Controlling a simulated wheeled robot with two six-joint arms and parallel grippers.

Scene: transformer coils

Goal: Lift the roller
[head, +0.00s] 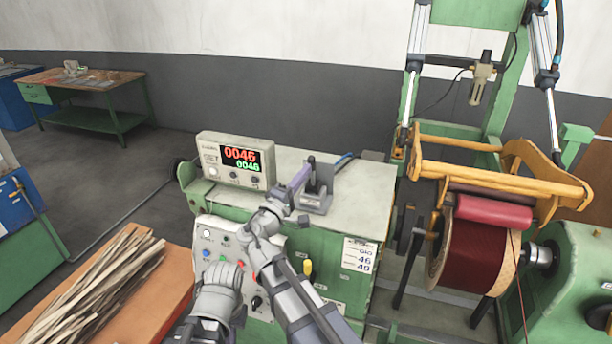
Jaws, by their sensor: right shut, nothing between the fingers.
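The roller (494,213) is a red cylinder held under the yellow frame (500,171). It sits at the top of the dark red wound coil (474,245), touching it or very close. My right gripper (300,184) is shut and empty. It is beside a small upright dark lever (311,172) in a grey housing (318,196) on the green cabinet's top; whether it touches the lever is unclear. The gripper is well to the left of the roller. Part of my left arm shows at the bottom, but I make out no left gripper there.
The counter box (236,160) stands left of the lever, with red and green digits. Below is a button panel (217,250), partly behind my arms. A wooden table (150,309) with strips is at lower left. The pale cabinet top (364,188) is clear on the right.

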